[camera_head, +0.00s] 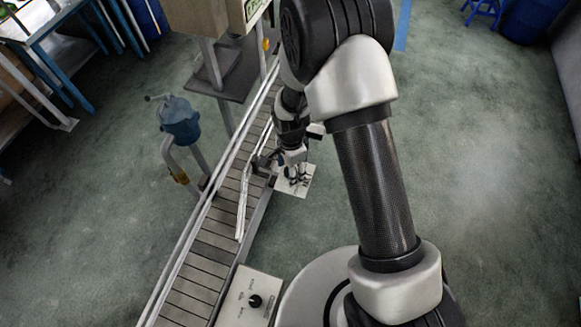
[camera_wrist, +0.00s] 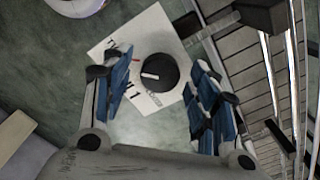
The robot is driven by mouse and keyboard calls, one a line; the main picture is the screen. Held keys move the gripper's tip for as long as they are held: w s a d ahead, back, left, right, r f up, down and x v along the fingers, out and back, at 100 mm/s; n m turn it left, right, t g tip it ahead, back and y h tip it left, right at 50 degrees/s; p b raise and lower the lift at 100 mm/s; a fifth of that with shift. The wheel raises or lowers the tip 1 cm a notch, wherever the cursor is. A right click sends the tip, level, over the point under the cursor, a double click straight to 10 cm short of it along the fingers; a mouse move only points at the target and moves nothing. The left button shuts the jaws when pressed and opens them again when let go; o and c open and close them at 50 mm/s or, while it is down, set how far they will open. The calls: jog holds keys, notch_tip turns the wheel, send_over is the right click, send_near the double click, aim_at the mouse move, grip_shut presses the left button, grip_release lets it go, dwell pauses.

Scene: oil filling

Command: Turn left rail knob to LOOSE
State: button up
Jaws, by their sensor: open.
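A round black knob (camera_wrist: 158,72) with a white pointer mark stands on a white plate (camera_wrist: 105,48) in the wrist view. The pointer mark lies toward the left of the picture, and a short red mark is beside the knob. The plate's lettering is too small to read. My gripper (camera_wrist: 163,84) is open, with its blue-padded fingers on either side of the knob and visible gaps to it. In the head view my gripper (camera_head: 292,172) is over the white plate (camera_head: 297,189) beside the conveyor, and the knob is hidden there.
The slatted conveyor (camera_head: 206,252) with its side rails runs just left of my gripper. Another black knob (camera_head: 255,301) sits on a pale box (camera_head: 235,296) near my base. A blue-topped device (camera_head: 180,120) stands left of the conveyor.

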jog(key=shift+c, duration=0.5)
jog(key=c, duration=1)
